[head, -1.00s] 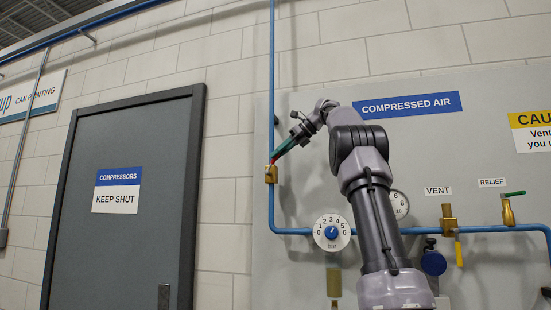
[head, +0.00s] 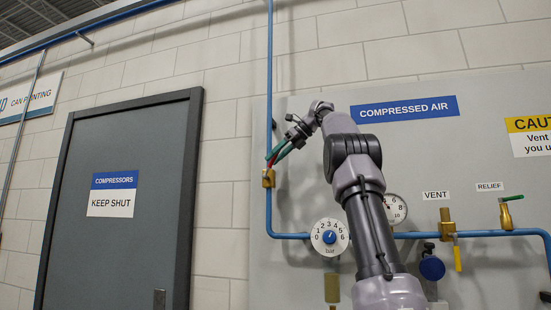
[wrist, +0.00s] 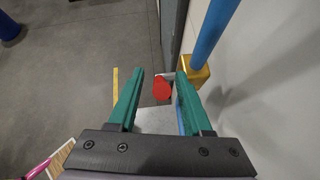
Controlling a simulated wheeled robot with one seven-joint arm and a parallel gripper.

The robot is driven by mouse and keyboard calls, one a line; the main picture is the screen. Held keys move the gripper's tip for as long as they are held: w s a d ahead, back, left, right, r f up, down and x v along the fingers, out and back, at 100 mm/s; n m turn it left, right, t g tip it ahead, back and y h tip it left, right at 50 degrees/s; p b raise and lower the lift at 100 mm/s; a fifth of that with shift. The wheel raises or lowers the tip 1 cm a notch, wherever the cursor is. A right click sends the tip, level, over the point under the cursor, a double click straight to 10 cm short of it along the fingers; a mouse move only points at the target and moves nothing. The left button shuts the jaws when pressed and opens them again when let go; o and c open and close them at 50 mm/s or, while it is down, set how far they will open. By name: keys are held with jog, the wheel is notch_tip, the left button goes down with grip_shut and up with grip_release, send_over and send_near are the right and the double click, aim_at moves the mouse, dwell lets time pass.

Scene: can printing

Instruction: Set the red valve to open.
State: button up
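The red valve's brass body (head: 268,178) sits on the vertical blue pipe at the left edge of the grey panel. In the wrist view, the red handle (wrist: 162,89) shows nearly end-on, beside the brass body (wrist: 192,73) and joined to it by a short grey stem. My gripper (head: 276,157) is just above the valve in the head view. In the wrist view, my gripper (wrist: 160,76) has its green fingers spread apart. The red handle appears in the gap between them, nearer the right finger. Contact cannot be told. In the head view the fingers mostly hide the handle.
The blue pipe (wrist: 212,30) runs close beside the right finger. The panel (head: 310,110) is behind my arm. A blue-knobbed dial (head: 329,237), a gauge (head: 396,208), the vent valve (head: 447,222) and the green-handled relief valve (head: 505,215) are to the right. A grey door (head: 125,200) is left.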

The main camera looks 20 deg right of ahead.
jog(key=shift+d, duration=0.1)
jog(key=s+d+r, duration=0.3)
jog(key=s+d, duration=0.7)
jog(key=d, duration=0.1)
jog(key=shift+s+d, duration=0.3)
jog(key=shift+d, duration=0.1)
